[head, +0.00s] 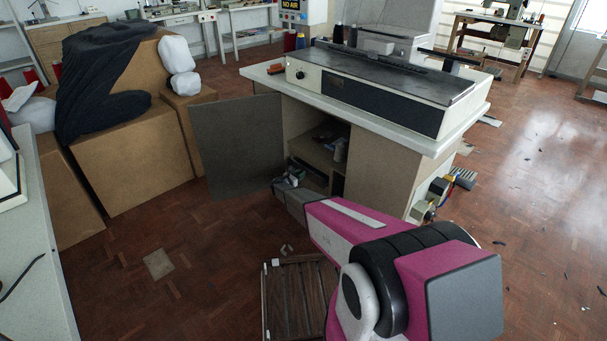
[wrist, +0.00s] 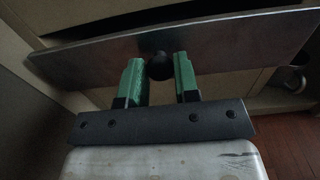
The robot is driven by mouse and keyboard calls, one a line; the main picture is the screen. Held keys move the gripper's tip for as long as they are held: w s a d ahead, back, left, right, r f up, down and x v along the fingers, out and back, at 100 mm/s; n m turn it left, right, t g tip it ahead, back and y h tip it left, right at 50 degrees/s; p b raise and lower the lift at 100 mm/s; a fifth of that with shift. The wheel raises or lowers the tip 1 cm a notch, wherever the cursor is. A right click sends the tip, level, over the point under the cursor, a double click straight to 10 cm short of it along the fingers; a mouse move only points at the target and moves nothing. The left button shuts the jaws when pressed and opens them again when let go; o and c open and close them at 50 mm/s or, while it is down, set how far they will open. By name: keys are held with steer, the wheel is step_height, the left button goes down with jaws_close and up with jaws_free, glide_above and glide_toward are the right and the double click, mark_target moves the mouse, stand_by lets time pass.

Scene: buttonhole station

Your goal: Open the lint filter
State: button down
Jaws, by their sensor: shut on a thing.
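The lint filter shows in the wrist view as a wide grey metal front plate (wrist: 235,48) with a round black knob (wrist: 159,67) at its middle. My gripper (wrist: 160,72) has its green fingers on either side of the knob and is shut on it. The plate looks tilted in this view, and a dark gap shows above it. What lies behind the plate is hidden. In the head view, my gripper (head: 292,180) is low at the open front of the white-topped cabinet (head: 382,170); the filter cannot be made out clearly there.
The cabinet's grey door (head: 237,145) stands open to the left of my gripper. A slatted wooden pallet (head: 290,295) lies on the floor below my arm. Cardboard boxes (head: 130,150) stand at the left. The floor is mostly clear at the right, with small scraps.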

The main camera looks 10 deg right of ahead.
steer(key=v, duration=2.1)
steer(key=c, duration=0.9)
jaws_free()
steer(key=v, duration=1)
steer(key=shift+s+a, duration=0.3)
